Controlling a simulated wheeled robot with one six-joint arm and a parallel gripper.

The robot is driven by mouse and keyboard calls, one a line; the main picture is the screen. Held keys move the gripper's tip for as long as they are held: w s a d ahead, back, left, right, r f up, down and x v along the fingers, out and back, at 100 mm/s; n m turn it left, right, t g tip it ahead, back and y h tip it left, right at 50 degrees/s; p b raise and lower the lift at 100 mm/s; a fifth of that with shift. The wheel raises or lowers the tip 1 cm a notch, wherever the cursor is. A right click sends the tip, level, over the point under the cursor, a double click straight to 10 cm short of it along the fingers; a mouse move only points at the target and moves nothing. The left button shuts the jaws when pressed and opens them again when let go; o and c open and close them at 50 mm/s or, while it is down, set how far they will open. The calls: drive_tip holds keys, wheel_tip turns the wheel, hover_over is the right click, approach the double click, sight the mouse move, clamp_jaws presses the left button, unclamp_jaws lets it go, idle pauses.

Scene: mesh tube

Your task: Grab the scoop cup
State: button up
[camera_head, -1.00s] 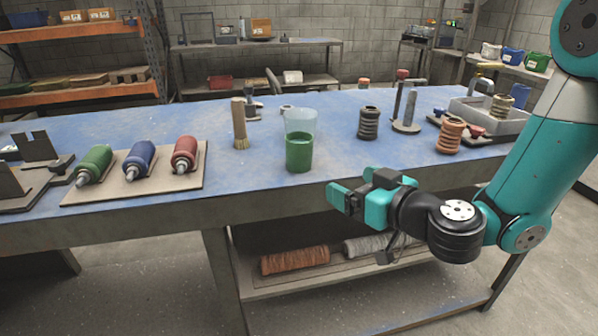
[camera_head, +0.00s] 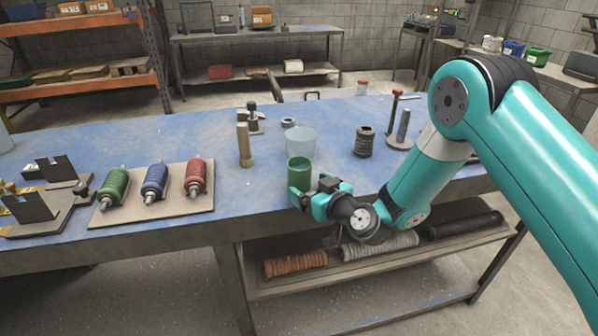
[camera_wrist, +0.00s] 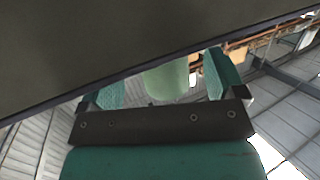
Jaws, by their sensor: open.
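In the wrist view the green cup (camera_wrist: 167,80) shows between my two spread teal fingers (camera_wrist: 166,84). The gripper is open, with gaps visible beside the cup. Whether a finger touches it, I cannot tell.
A dark surface (camera_wrist: 120,45) fills the upper left of the wrist view. A dark ribbed cylinder (camera_head: 364,142) stands to the right.

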sight(306, 182)
drive_tip(key=w+p, duration=0.1)
drive_tip(key=a, duration=0.1)
drive_tip(key=w+a+p, duration=0.1)
drive_tip(key=shift+w+a+r+p, duration=0.2)
drive_tip(key=shift+w+r+p, duration=0.05)
drive_tip(key=shift+w+p, duration=0.1)
drive_tip(key=shift+w+a+f, duration=0.25)
drive_tip(key=shift+w+a, duration=0.05)
drive_tip(key=shift+w, duration=0.1)
drive_tip(key=c, duration=1.1)
drive_tip(key=shift+r, duration=0.1)
